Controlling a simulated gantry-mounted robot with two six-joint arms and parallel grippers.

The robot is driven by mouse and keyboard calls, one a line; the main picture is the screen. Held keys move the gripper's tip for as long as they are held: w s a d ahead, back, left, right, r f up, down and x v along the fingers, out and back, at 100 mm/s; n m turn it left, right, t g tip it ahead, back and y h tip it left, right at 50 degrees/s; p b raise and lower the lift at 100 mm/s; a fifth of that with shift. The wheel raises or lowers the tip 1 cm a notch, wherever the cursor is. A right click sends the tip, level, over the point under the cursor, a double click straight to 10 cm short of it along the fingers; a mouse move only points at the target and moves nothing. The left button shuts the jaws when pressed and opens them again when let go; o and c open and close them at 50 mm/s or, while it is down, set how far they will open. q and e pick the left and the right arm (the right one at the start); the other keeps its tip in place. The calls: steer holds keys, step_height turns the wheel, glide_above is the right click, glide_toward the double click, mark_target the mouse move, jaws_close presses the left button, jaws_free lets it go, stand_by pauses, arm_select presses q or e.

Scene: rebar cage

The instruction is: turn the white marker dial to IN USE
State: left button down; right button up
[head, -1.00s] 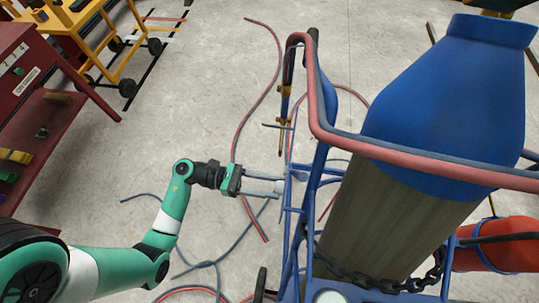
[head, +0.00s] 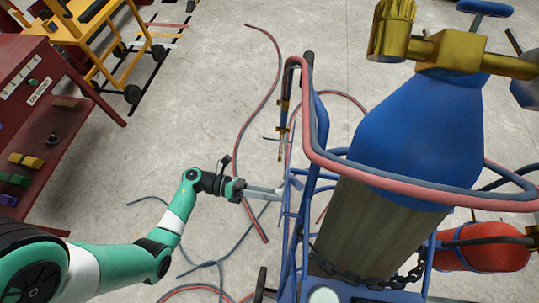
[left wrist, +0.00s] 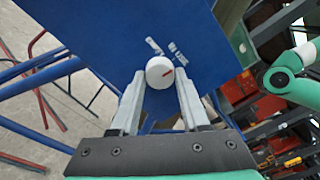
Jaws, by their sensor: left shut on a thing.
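The white marker dial (left wrist: 160,72) has a red mark on its face, which points toward the right in the left wrist view. It sits on a blue panel (left wrist: 195,30) with small white lettering above it, too small to read surely. My left gripper (left wrist: 160,88) has one finger on each side of the dial and is shut on it. My right gripper is not in view.
The cart carries a tall cylinder (head: 365,225) with a blue top and brass valve (head: 450,50), held by a chain (head: 365,278). Red and grey hoses (head: 262,85) lie on the floor. A red bench (head: 60,130) stands left, a yellow trolley (head: 110,50) behind it.

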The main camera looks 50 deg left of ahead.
arm_select(q)
steer(key=shift+n, duration=0.6)
steer(key=shift+c, duration=2)
jaws_free()
steer(key=shift+s+p, duration=0.1)
steer(key=shift+p, duration=0.2)
steer(key=v, duration=1.1)
steer(key=shift+s+a+p, duration=0.15)
steer(key=shift+a+p, duration=0.05)
steer(key=shift+p, duration=0.2)
